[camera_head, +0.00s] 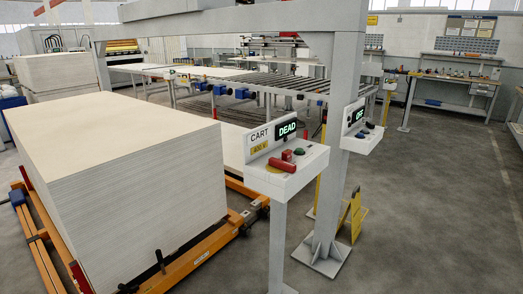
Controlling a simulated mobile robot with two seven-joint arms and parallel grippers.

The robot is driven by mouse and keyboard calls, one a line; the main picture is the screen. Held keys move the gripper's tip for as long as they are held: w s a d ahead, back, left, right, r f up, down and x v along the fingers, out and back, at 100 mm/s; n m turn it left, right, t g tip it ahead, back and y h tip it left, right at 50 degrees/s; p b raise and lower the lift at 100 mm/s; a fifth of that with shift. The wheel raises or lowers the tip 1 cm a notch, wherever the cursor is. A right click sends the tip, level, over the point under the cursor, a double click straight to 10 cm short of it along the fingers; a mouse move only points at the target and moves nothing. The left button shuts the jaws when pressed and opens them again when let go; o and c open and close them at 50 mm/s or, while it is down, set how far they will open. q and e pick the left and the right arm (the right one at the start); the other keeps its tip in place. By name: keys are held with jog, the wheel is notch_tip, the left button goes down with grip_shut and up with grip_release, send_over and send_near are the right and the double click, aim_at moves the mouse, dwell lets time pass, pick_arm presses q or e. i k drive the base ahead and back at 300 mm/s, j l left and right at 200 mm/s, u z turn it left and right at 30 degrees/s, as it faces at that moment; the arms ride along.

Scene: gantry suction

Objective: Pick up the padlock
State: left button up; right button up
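The padlock cannot be told for certain. A small red block (287,155) and a longer red piece (283,165) lie close together on top of the nearer grey control box (296,177). Either could be the padlock or a part of the switch; they are too small to tell. The box has a sign reading CART 400 V (259,142) and a lit display reading DEAD (287,130). Neither of my grippers is in view.
A second control box (361,144) with a display reading OFF is on the grey gantry post (339,110). A tall stack of pale boards (110,170) on an orange cart (190,262) fills the left. A yellow stand (355,215) is by the post. Floor at right is clear.

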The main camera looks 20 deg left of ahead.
aim_at(287, 155)
jog(key=i+u, duration=0.35)
jog(key=i+l+u, duration=0.15)
jog(key=u, duration=0.2)
jog(key=i+l+u, duration=0.2)
jog(key=u, duration=0.15)
jog(key=i+l+u, duration=0.6)
jog(key=k, duration=0.05)
